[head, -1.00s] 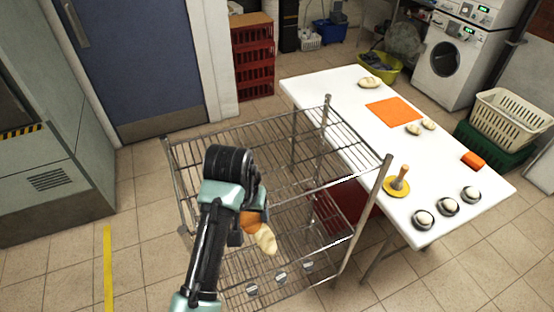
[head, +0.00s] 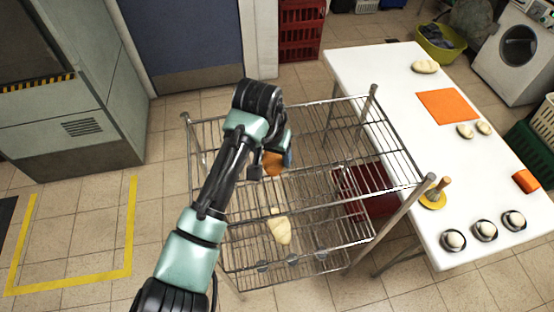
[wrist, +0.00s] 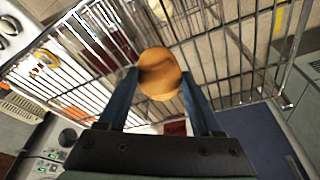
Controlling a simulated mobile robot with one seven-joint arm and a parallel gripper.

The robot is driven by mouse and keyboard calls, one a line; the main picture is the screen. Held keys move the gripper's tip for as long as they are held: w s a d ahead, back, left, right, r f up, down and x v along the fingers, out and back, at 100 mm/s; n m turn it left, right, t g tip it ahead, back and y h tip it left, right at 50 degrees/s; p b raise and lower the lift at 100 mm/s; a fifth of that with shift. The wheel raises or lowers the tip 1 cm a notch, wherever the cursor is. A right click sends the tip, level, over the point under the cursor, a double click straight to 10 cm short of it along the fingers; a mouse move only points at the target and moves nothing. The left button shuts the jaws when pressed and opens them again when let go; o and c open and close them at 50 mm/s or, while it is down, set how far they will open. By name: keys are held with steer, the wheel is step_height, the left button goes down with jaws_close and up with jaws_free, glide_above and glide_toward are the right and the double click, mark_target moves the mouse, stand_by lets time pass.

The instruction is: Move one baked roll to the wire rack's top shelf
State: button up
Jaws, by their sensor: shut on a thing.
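My gripper (wrist: 160,78) is shut on a golden-brown baked roll (wrist: 160,73), one finger on each side of it. In the head view the roll (head: 273,163) shows just below the wrist, within the outline of the wire rack's top shelf (head: 400,150). The shelf's wires lie behind the roll in the wrist view; I cannot tell how wide the gap is. A pale roll (head: 279,229) lies inside the rack's outline, seemingly on a lower level. My arm hides part of the rack's left side.
A white table (head: 372,78) stands right of the rack, with an orange mat (head: 447,106), pale rolls (head: 425,66), a yellow-based wooden-handled tool (head: 433,197) and metal cups (head: 453,240). A red crate (head: 365,190) sits low behind the rack. The top shelf's right part is bare.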

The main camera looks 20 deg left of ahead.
mark_target(273, 167)
steer(key=shift+f+p, duration=0.4)
steer(key=shift+f, duration=1.65)
steer(key=shift+f, duration=0.1)
steer(key=o, duration=1.4)
